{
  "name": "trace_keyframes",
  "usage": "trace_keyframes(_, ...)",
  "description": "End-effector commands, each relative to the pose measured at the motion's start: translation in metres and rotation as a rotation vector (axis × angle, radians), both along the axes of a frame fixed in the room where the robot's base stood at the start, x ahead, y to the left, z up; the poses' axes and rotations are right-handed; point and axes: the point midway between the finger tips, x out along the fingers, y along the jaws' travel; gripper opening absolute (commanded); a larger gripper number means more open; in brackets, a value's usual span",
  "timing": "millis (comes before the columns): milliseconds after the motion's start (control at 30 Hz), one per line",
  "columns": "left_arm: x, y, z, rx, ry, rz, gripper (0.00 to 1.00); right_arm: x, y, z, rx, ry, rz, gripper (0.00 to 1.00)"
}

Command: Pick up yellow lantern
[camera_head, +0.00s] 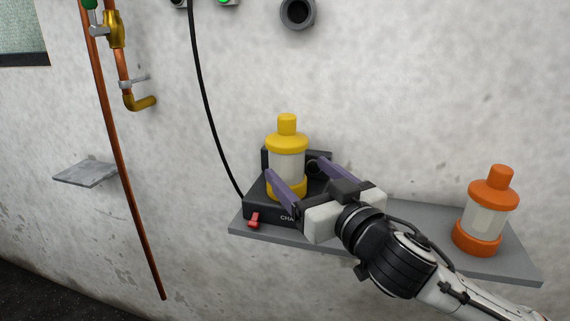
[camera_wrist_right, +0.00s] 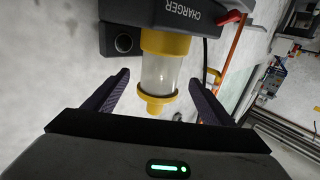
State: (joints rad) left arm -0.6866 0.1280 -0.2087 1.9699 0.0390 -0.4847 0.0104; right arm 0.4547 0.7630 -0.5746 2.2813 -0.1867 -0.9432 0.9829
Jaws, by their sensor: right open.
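The yellow lantern (camera_head: 287,143) has a yellow cap, a pale clear body and a yellow base. It stands upright on the black charger (camera_head: 262,210), which rests on the left part of a grey wall shelf. My right gripper (camera_head: 296,166) is open, with one purple finger on each side of the lantern. In the right wrist view the lantern (camera_wrist_right: 158,72) shows between the two spread fingers (camera_wrist_right: 160,78), with a visible gap on both sides. My left gripper is not in view.
An orange lantern (camera_head: 487,211) stands at the right of the grey shelf (camera_head: 405,212). A red lever (camera_head: 254,220) is on the charger's front. A black cable (camera_head: 208,100) runs down the wall to the charger. Copper pipes (camera_head: 122,150) and a small empty shelf (camera_head: 86,173) are at left.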

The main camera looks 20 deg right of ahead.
Motion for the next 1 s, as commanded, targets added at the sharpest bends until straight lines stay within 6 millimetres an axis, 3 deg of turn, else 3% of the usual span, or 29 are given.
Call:
trace_keyframes(233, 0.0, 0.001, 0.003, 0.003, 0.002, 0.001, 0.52, 0.021, 0.003, 0.003, 0.001, 0.0, 0.001, 0.77)
trace_keyframes(500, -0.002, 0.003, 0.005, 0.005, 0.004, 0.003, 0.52, 0.059, 0.009, 0.004, 0.003, 0.0, 0.001, 0.77)
trace_keyframes(800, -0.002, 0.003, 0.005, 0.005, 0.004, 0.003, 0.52, 0.064, 0.01, 0.002, 0.004, 0.002, 0.003, 0.77)
trace_keyframes(1000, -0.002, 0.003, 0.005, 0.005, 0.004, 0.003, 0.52, 0.063, 0.009, 0.002, 0.004, 0.003, 0.002, 0.45)
